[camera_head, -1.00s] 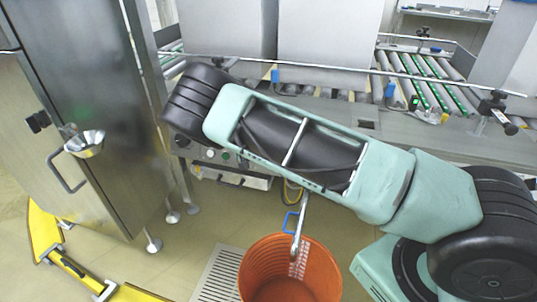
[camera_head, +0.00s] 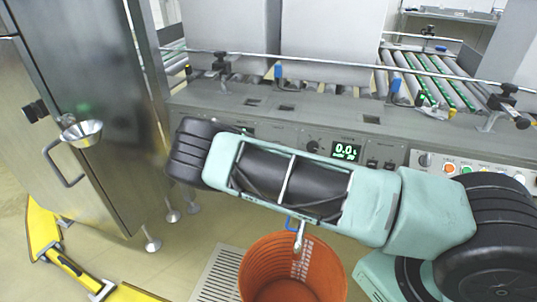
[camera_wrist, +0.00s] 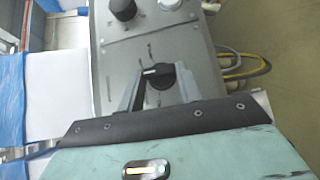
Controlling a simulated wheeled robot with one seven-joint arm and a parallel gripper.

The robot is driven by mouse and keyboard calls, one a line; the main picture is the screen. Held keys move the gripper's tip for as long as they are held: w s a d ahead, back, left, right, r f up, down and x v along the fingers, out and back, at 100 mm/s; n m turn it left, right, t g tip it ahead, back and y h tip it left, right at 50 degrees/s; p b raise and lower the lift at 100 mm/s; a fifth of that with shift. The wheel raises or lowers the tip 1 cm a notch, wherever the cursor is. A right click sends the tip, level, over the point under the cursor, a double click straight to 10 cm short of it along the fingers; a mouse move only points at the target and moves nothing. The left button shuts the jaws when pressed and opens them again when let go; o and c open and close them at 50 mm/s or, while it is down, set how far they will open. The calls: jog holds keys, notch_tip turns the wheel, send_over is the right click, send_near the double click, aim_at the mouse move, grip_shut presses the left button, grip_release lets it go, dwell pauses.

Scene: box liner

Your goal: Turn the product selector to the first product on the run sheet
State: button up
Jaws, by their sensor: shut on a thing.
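In the wrist view, a black selector knob (camera_wrist: 158,75) with a white pointer mark sits on a grey panel (camera_wrist: 115,65). My gripper (camera_wrist: 158,88) is shut on this knob, with one finger on each side of it. The white mark lies roughly crosswise in the picture. Small dark marks are on the panel around the knob, too small to read. In the head view my arm hides the gripper and this knob. I cannot make out a run sheet in either view.
The machine front (camera_head: 230,112) carries a lit display (camera_head: 346,151) reading about 0.0, another black knob (camera_head: 313,146) and coloured buttons (camera_head: 449,168). An orange bucket (camera_head: 262,262) stands below my arm. A steel cabinet (camera_head: 85,110) stands at left. Yellow and black cables (camera_wrist: 245,65) hang beside the panel.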

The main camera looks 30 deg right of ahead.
dwell(0.5)
jog(key=o, duration=1)
jog(key=v, duration=1.7)
jog(key=shift+a+f, duration=0.1)
jog(key=shift+a, duration=0.15)
